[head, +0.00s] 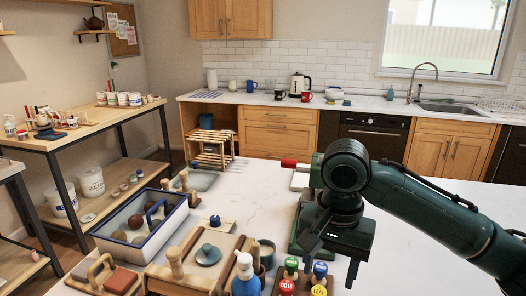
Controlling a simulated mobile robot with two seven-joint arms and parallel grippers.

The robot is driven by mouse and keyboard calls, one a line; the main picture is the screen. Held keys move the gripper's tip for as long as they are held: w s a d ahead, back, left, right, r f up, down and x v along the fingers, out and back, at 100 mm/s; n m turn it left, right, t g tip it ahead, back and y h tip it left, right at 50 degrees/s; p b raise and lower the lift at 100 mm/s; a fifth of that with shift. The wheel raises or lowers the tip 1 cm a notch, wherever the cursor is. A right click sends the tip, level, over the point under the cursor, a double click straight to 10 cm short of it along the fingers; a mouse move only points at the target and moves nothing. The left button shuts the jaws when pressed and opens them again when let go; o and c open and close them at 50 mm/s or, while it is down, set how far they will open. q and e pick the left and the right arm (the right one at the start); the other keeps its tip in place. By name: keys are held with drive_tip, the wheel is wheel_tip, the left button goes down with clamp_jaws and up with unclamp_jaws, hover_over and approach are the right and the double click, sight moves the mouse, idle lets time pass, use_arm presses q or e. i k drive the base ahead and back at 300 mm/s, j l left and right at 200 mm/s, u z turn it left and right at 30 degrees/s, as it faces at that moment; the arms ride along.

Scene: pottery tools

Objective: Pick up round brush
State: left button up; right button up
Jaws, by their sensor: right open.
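My right gripper (331,256) is at the right of centre, over the white marble table, pointing down with its jaws apart and nothing seen between them. I cannot clearly pick out the round brush. Stamps with round coloured heads, one red marked "DOTS" (287,284) and one yellow marked "LEAF" (319,290), stand just below and in front of the gripper. My left gripper is not in view.
A blue-rimmed tray (172,228) with round lumps stands at the left of the table.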

sight(255, 245)
drive_tip(key=k, duration=0.85)
